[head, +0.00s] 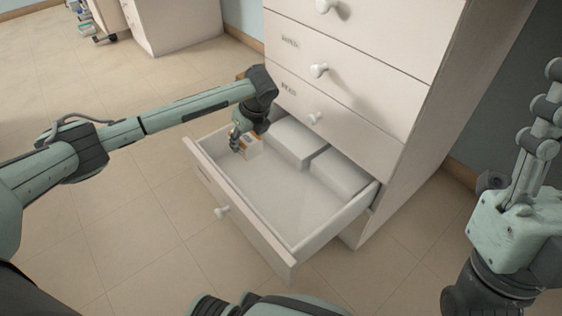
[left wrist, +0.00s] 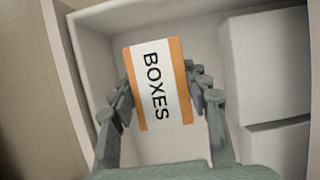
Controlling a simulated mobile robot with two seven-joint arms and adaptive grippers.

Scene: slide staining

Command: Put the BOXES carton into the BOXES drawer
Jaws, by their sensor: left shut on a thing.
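The BOXES carton (left wrist: 158,85) is white with orange edges and the word BOXES on it. It sits between the fingers of my left gripper (left wrist: 160,95) in the left wrist view, and they are shut on it. In the head view the carton (head: 252,147) and my left gripper (head: 243,142) are inside the outline of the open drawer (head: 240,216), near its left back part. I cannot tell whether the carton touches the drawer floor. The drawer's own label cannot be read. My right gripper (head: 545,110) is at the right edge, away from the cabinet; its fingers' state is unclear.
Two white boxes (head: 292,142) (head: 338,173) lie at the back of the open drawer. The front of the drawer floor is clear. The cabinet (head: 345,60) has shut drawers with white knobs above. Another white cabinet (head: 180,22) stands at the upper left. The tiled floor is open at left.

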